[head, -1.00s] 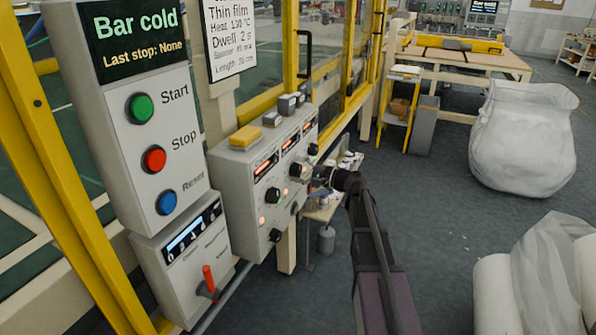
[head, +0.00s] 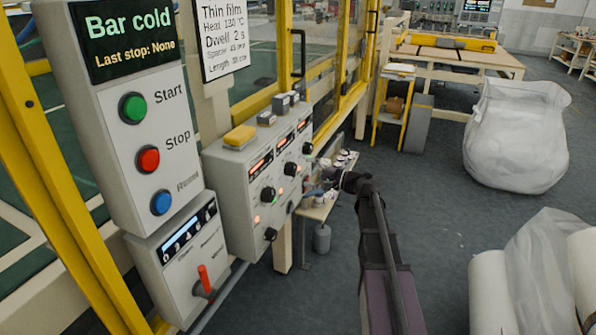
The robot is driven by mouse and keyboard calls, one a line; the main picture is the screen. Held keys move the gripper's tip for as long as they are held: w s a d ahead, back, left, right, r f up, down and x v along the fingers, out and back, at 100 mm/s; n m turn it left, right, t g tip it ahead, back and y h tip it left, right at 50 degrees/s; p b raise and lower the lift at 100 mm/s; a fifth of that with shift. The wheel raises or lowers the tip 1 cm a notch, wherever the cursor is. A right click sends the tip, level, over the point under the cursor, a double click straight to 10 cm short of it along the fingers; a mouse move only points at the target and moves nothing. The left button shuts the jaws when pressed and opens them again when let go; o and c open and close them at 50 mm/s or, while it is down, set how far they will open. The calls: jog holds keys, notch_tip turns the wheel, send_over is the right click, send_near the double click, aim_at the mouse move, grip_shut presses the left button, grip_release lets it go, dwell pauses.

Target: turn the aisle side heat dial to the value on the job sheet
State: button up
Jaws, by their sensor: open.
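The job sheet (head: 222,40) hangs at the top. It reads "Thin film" with a heat line that looks like 130 °C, though the digits are blurred. The grey control box (head: 232,208) has three lit red displays and several black dials. They include a near dial (head: 268,194), a middle dial (head: 290,169) and a far dial (head: 307,148). Their labels and display values are too small to read, so I cannot tell which is the aisle side heat dial. My gripper (head: 318,188) is open, just right of the box, apart from the dials as far as I can see.
The Bar cold panel (head: 110,150) with Start, Stop and Reset buttons stands at left, above a box with a red lever (head: 205,280). Yellow guard frames rise behind. A small table (head: 322,208) with clutter is behind my gripper. Wrapped rolls (head: 535,275) lie at lower right; floor between is clear.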

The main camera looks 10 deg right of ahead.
jog(key=v, duration=0.7)
dwell(0.5)
jog(key=s+a+f+n+g+h, duration=0.7)
jog(key=s+a+f+g+h, duration=0.15)
jog(key=s+a+f, duration=0.5)
jog(key=s+d+f+n+g+h, duration=0.25)
jog(key=s+f+h, duration=0.3)
jog(key=s, duration=0.35)
notch_tip(320, 180, up, 22)
jog(key=p, duration=2.1)
jog(key=shift+w+d+n+h+p, duration=0.15)
jog(key=shift+d+n+h+p, duration=0.1)
jog(key=shift+n+h+p, duration=0.1)
